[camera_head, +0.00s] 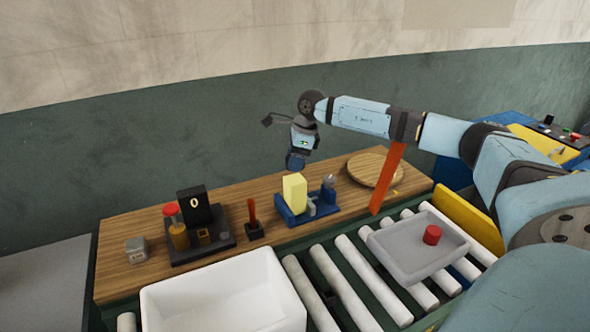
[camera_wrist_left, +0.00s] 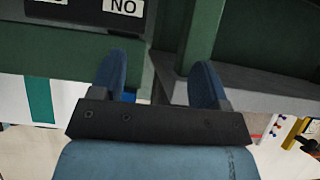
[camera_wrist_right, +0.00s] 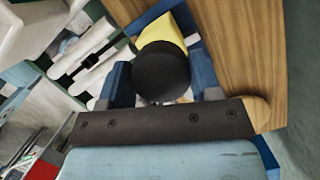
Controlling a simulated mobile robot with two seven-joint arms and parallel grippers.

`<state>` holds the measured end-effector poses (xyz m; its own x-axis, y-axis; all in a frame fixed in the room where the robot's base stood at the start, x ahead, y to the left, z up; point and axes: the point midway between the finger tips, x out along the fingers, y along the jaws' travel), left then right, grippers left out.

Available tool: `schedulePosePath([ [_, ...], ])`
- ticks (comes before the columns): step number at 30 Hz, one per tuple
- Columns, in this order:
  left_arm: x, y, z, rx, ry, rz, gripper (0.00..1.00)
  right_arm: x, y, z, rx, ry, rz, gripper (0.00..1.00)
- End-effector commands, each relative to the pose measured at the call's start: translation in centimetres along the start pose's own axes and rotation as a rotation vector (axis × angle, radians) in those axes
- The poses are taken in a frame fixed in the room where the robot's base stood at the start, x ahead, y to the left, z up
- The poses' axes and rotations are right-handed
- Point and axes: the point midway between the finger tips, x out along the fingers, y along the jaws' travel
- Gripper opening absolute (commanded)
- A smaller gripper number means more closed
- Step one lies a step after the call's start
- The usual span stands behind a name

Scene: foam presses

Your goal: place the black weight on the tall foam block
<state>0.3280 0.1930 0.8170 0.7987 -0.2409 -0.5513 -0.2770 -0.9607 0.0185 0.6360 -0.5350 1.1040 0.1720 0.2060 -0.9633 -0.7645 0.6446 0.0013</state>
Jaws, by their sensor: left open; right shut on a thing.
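The tall yellow foam block (camera_head: 294,192) stands upright on a blue press base on the wooden bench. It also shows in the right wrist view (camera_wrist_right: 163,30), partly behind the black weight. My right gripper (camera_head: 296,162) is above the block, pointing down. In the right wrist view it is shut on the round black weight (camera_wrist_right: 160,76), which sits between its blue fingers (camera_wrist_right: 163,86). The exact gap between weight and block is hard to tell. My left gripper (camera_wrist_left: 157,84) is open and empty in the left wrist view, over a green frame.
A dark press with a display reading 0 (camera_head: 195,204), a grey cube (camera_head: 136,249) and a red stick holder (camera_head: 254,230) stand left. A white bin (camera_head: 170,297) and rollers (camera_head: 358,270) lie in front. A round board (camera_head: 372,168), orange bar (camera_head: 387,180) and grey tray (camera_head: 397,252) are right.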

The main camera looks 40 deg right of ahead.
Motion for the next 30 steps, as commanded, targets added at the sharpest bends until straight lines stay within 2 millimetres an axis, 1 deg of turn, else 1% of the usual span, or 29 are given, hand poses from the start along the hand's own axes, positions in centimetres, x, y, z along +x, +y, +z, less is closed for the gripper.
schedulePosePath([
  [2,-0.1,0.0,-0.1,0.000,0.000,0.000,0.69,0.6,0.0,-0.2,0.000,0.001,0.001,0.15],
  [6,-0.2,0.0,-0.4,0.000,0.001,0.000,0.69,2.6,0.1,-0.7,0.001,0.001,0.002,0.15],
  [9,-0.3,0.0,-0.5,0.000,0.001,0.000,0.69,3.7,0.0,-1.0,0.000,0.001,0.001,0.15],
  [20,-0.1,0.0,-0.3,0.000,0.002,0.000,0.69,4.2,0.0,-1.1,-0.001,0.000,0.000,0.15],
  [21,-0.2,0.0,-0.3,0.000,0.002,0.000,0.69,4.3,0.1,-1.2,-0.001,0.001,0.001,0.63],
  [24,-0.2,0.0,-0.4,0.000,0.002,0.000,0.69,4.2,0.1,-1.2,-0.001,0.001,0.001,0.84],
  [30,-0.2,0.0,-0.4,0.000,0.002,0.000,0.69,4.2,0.0,-1.2,0.000,0.001,0.001,0.84],
])
